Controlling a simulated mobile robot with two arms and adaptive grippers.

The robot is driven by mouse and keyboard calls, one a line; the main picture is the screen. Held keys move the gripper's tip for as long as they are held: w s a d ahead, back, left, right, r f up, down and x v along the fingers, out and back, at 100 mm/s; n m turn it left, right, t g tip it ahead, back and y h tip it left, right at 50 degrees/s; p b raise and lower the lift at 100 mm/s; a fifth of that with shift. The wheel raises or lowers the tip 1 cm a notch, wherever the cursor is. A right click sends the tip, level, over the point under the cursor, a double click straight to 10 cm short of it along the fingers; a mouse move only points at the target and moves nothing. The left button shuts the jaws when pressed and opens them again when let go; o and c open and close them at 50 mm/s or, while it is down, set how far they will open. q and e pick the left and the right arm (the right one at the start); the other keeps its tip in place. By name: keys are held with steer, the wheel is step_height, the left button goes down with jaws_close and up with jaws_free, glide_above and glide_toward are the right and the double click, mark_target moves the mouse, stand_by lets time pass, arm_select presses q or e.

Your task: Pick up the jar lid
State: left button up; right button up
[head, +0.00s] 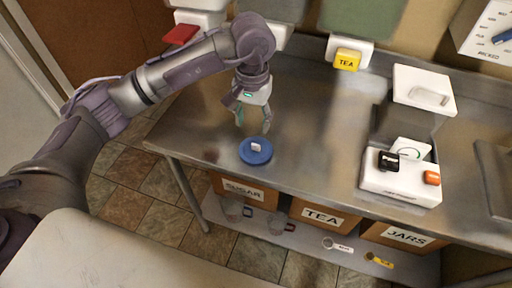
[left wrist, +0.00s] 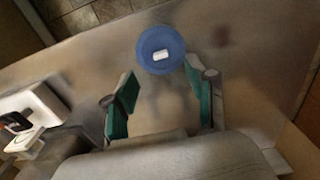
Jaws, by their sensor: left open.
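The jar lid (head: 256,150) is a round blue disc with a small white block on its top. It lies flat on the steel table near the front edge. My left gripper (head: 253,126) is open and empty above the table, a little behind the lid in the head view. In the left wrist view the lid (left wrist: 161,50) lies just beyond the green-padded fingertips (left wrist: 161,82), centred between them and apart from both. My right gripper is in neither view.
A white scale-like device (head: 400,185) with black and orange parts stands right on the steel table (head: 310,120). Boxes labelled SUGAR (head: 243,190), TEA (head: 322,217) and JARS (head: 408,237) sit on the shelf below. The table around the lid is clear.

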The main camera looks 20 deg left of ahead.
arm_select(q)
steer(key=p, duration=0.1)
glide_above(256, 146)
steer(key=s, duration=0.1)
steer(key=f, duration=0.5)
steer(key=shift+a+f, duration=0.2)
steer(key=shift+f, duration=0.15)
steer(key=shift+w+d+f+p, duration=0.1)
steer(key=shift+f+p, duration=0.25)
steer(key=shift+p, duration=0.05)
steer(key=f+p, duration=0.1)
steer(key=f, duration=0.2)
steer(key=shift+w+f+p, duration=0.3)
steer(key=shift+w+p, duration=0.05)
steer(key=shift+w, duration=0.05)
steer(key=shift+f, duration=0.45)
steer(key=c, duration=0.9)
